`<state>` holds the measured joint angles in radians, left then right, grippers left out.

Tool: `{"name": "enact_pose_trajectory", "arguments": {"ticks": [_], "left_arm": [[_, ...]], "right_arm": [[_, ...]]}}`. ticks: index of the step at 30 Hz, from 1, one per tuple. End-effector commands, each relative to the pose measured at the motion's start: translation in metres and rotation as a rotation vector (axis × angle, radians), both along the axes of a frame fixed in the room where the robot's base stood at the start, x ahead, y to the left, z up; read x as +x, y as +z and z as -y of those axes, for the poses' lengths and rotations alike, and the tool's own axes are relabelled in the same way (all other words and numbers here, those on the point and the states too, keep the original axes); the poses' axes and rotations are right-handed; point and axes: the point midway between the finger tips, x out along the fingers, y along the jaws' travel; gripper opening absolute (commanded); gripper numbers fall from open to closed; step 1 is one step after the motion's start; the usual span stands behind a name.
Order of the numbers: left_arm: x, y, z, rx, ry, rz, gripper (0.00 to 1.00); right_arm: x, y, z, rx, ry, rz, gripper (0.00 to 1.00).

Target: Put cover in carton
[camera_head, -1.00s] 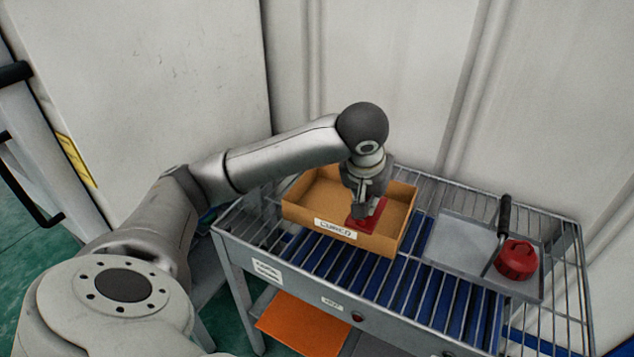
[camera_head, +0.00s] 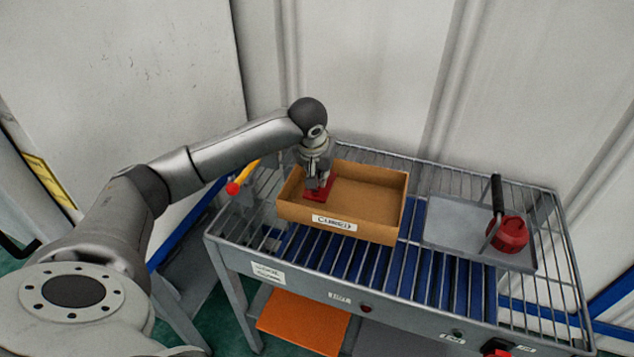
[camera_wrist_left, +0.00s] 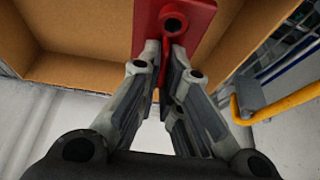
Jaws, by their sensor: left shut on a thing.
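The cover is a red plate with a raised round boss. It shows between my left gripper's fingers in the left wrist view (camera_wrist_left: 178,22) and below the gripper in the head view (camera_head: 318,194). My left gripper (camera_head: 318,184) is shut on the cover, at the left end of the carton. The carton (camera_head: 290,211) is an open tan box with a white label on its front. The cover is at or inside the carton's left part; I cannot tell whether it touches the floor. My right gripper is not in view.
The carton stands on a roller table with blue rollers (camera_head: 455,284). A grey tray (camera_head: 452,222) to its right holds a red hoist part (camera_head: 510,235) with a black handle. A yellow lever with a red knob (camera_head: 233,188) is left of the carton. The carton's right half is empty.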

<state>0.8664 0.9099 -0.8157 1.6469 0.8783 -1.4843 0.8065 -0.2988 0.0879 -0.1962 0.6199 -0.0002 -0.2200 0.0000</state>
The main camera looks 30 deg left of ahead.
Motion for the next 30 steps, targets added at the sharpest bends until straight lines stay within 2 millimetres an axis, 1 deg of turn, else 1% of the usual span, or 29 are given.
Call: {"name": "enact_pose_trajectory", "arguments": {"ticks": [1, 3, 10, 16, 19, 29, 30], "left_arm": [[0.005, -0.005, -0.006, -0.001, 0.004, 0.002, 0.0], [0.009, -0.014, -0.011, -0.002, 0.001, 0.004, 0.0], [0.016, -0.029, -0.021, -0.001, 0.001, 0.005, 0.0], [0.016, -0.055, -0.021, 0.0, 0.001, 0.004, 0.0], [0.016, -0.059, -0.021, 0.0, -0.001, 0.005, 0.0], [0.016, -0.063, -0.021, -0.001, 0.0, 0.004, 0.0], [0.015, -0.063, -0.021, -0.001, 0.0, 0.004, 0.12]], "right_arm": [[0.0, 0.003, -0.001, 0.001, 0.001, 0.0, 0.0], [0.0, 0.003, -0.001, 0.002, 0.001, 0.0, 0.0], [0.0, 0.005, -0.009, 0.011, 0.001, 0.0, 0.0], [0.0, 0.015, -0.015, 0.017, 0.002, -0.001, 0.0], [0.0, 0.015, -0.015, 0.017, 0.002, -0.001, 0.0], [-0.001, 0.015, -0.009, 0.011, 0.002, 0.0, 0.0], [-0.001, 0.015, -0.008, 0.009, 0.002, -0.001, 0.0]]}}
